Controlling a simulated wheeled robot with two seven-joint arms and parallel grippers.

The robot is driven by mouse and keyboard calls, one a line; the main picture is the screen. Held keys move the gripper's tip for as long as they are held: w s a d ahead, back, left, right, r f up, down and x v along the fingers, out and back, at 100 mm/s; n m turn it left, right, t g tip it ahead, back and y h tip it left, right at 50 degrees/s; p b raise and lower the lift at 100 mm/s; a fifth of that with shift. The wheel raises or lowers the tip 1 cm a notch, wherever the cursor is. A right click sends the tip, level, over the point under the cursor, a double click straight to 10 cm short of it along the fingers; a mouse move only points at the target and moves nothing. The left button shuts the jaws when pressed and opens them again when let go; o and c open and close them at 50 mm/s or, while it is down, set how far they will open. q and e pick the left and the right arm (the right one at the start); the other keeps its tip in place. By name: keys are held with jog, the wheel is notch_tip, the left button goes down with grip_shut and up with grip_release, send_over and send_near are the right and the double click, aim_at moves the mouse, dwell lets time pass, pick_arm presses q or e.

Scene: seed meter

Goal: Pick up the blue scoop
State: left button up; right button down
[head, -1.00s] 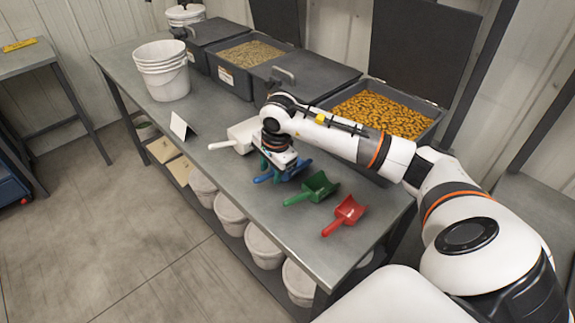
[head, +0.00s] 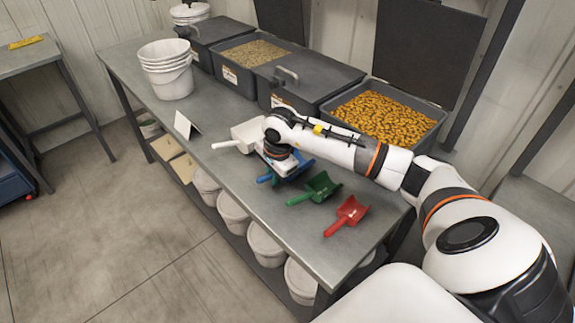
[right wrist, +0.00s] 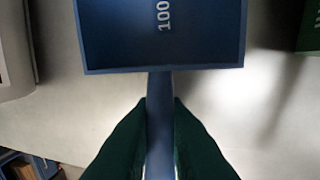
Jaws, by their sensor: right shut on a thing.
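The blue scoop (head: 265,179) lies among the other scoops on the metal table, partly hidden under my right gripper in the head view. In the right wrist view the scoop's tray (right wrist: 110,40), marked with "100", is at the top and its handle (right wrist: 160,120) runs down. The green fingers of my right gripper (right wrist: 160,108) are shut on the handle, one on each side. In the head view my right gripper (head: 277,173) is low over the table. I cannot tell whether the scoop touches the table. My left gripper is not in view.
A white scoop (head: 245,132) lies behind the blue one; a green scoop (head: 318,188) and a red scoop (head: 348,213) lie nearer. Feed bins (head: 385,113) line the back.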

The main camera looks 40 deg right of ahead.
notch_tip(320, 180, up, 9)
jog(key=shift+r+b, duration=0.1)
jog(key=shift+b, duration=0.8)
jog(key=shift+r, duration=0.45)
jog(key=c, duration=2.1)
grip_release()
grip_shut()
